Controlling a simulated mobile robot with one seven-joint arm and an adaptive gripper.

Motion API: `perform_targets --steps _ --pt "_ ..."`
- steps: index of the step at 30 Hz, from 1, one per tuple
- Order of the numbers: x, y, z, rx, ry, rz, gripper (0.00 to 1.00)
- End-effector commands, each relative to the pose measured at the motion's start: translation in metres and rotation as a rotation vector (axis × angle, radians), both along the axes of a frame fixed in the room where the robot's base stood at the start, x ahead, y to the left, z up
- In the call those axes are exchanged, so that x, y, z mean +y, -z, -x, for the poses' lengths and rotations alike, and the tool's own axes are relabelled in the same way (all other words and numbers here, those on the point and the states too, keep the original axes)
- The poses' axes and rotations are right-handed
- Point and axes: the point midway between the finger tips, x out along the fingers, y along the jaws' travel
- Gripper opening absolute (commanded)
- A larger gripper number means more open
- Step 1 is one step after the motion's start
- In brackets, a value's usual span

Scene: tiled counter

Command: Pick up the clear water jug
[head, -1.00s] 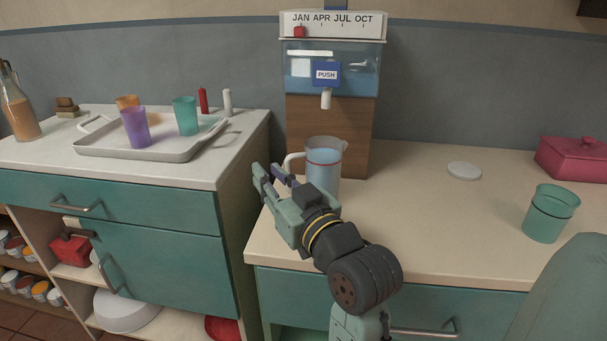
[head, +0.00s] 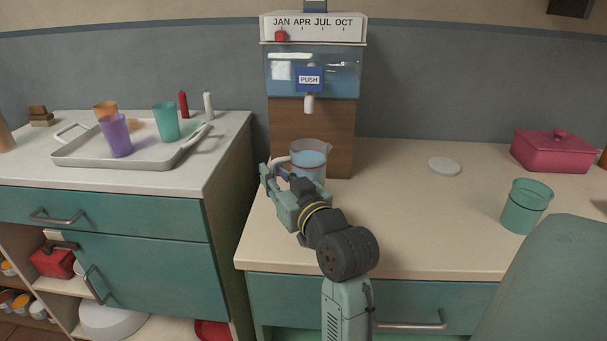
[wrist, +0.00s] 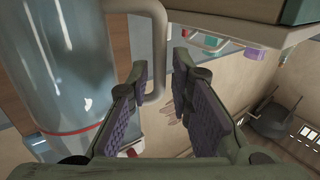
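The clear water jug (head: 318,151) stands on the counter in front of the water dispenser, with bluish water and a red line near the top. My gripper hides its lower part in the head view. In the wrist view the jug (wrist: 70,70) fills the left side, and its grey handle (wrist: 158,30) comes down in the gap between the fingers. My gripper (head: 274,171) is open at the jug's left side; its two purple-padded fingers (wrist: 160,68) stand apart on either side of the handle. I see no clear contact with the handle.
The water dispenser (head: 312,135) rises behind the jug. A tray (head: 70,158) with cups sits on the left counter. A white lid (head: 444,166), a green cup (head: 526,207) and a pink box (head: 553,152) are to the right. The counter between is clear.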

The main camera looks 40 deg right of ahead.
Motion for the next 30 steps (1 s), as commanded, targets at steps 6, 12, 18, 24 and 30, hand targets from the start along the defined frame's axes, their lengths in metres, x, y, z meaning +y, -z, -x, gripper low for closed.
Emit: perform_targets --steps 6,12,18,24,30 --pt "-0.0041 -0.0005 -0.0146 0.0 0.0 0.0 0.2" --pt "-0.0041 -0.0003 -0.0143 -0.001 0.001 0.001 0.18" --pt "-0.0041 -0.0005 -0.0141 -0.001 0.001 0.0 0.04" --pt "-0.004 -0.0005 -0.0141 -0.001 0.001 0.0 0.0" --pt "-0.004 -0.0006 -0.0139 -0.001 0.001 0.0 0.0"
